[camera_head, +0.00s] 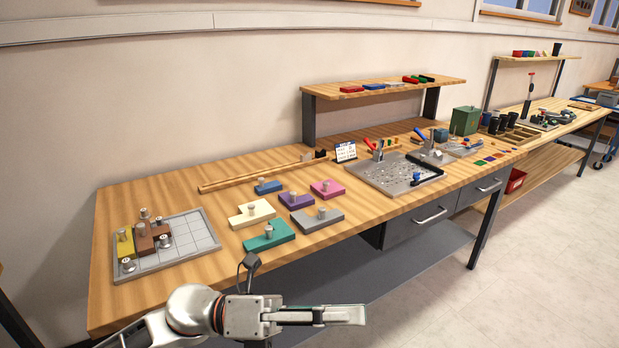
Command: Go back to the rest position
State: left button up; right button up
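My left gripper (340,315) is at the bottom of the head view, in front of the workbench's front edge and pointing right. Its fingers line up in this view, so I cannot tell whether they are open or shut. No object shows at its fingertips. My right gripper is not in view. The wooden workbench (130,305) runs from the lower left toward the back right.
A gridded tray (196,235) with yellow and brown knobbed blocks stands at the bench's left. Several loose knobbed blocks, including a teal one (268,236), lie beside it. A perforated plate (385,172) and a raised shelf (440,83) are further right. Floor (530,270) is clear at right.

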pick_arm(q)
jog(key=w+a+f+n+t+y, duration=0.45)
jog(key=a+f+n+t, duration=0.35)
jog(key=n, duration=0.6)
jog(key=w+a+f+n+t+y, duration=0.3)
jog(key=w+f+n+t, duration=0.25)
jog(key=n+t, duration=0.7)
jog(key=s+a+f+n+g+y, duration=0.2)
jog(key=s+a+f+n+y, duration=0.1)
jog(key=f, duration=0.5)
jog(key=s+a+f+n+g+y, duration=0.3)
jog(key=s+a+f+n, duration=0.3)
jog(key=f, duration=0.3)
jog(key=s+a+f+n+g+y, duration=0.2)
jog(key=s+a+f+n, duration=0.3)
jog(key=f, duration=0.4)
jog(key=shift+s+a+f+n+y, duration=0.15)
jog(key=shift+s+n+y, duration=0.2)
jog(key=shift+s+y, duration=0.5)
